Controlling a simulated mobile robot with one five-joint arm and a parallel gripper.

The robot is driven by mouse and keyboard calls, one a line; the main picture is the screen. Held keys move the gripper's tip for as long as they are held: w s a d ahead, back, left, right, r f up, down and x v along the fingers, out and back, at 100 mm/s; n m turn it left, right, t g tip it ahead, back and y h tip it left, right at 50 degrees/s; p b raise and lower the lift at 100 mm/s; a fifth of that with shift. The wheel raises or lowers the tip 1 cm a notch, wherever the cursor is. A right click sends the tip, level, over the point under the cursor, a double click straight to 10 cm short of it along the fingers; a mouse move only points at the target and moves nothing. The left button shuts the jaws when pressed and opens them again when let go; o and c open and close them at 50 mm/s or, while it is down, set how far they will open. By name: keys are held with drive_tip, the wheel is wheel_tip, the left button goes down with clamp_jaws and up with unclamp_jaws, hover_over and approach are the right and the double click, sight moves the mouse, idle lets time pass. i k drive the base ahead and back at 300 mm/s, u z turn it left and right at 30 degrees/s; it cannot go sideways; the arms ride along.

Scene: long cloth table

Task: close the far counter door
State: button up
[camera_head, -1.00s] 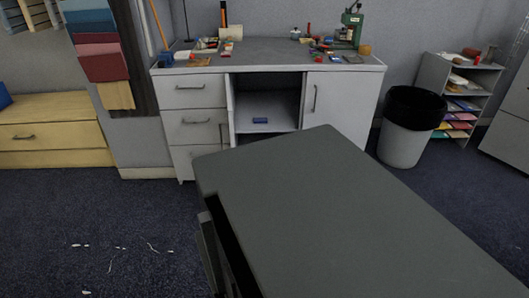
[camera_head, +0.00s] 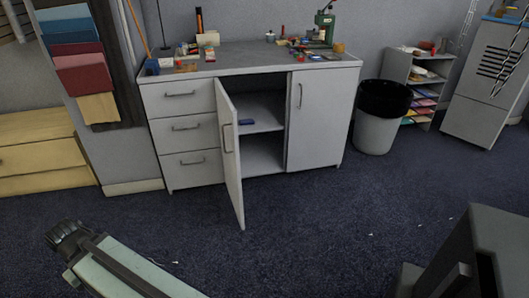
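The far counter (camera_head: 310,73) is a white cabinet against the back wall. Its left door (camera_head: 229,152) stands wide open, swung out toward me, with a handle on its face. The right door (camera_head: 316,120) is shut. My arm shows at the lower left, with what looks like my gripper (camera_head: 68,238) at its dark ribbed end. It is well apart from the open door, nearer to me. Its fingers cannot be made out.
A dark grey piece of furniture (camera_head: 492,235) stands close at the lower right. A bin (camera_head: 381,118) is right of the counter. Drawers (camera_head: 184,125) are left of the open door. The dark carpet (camera_head: 300,230) before the counter is clear.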

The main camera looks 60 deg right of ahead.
sight(227, 114)
drive_tip(key=z, duration=1.75)
drive_tip(key=k, duration=0.45)
drive_tip(key=i, duration=0.9)
drive_tip(key=u, duration=1.9)
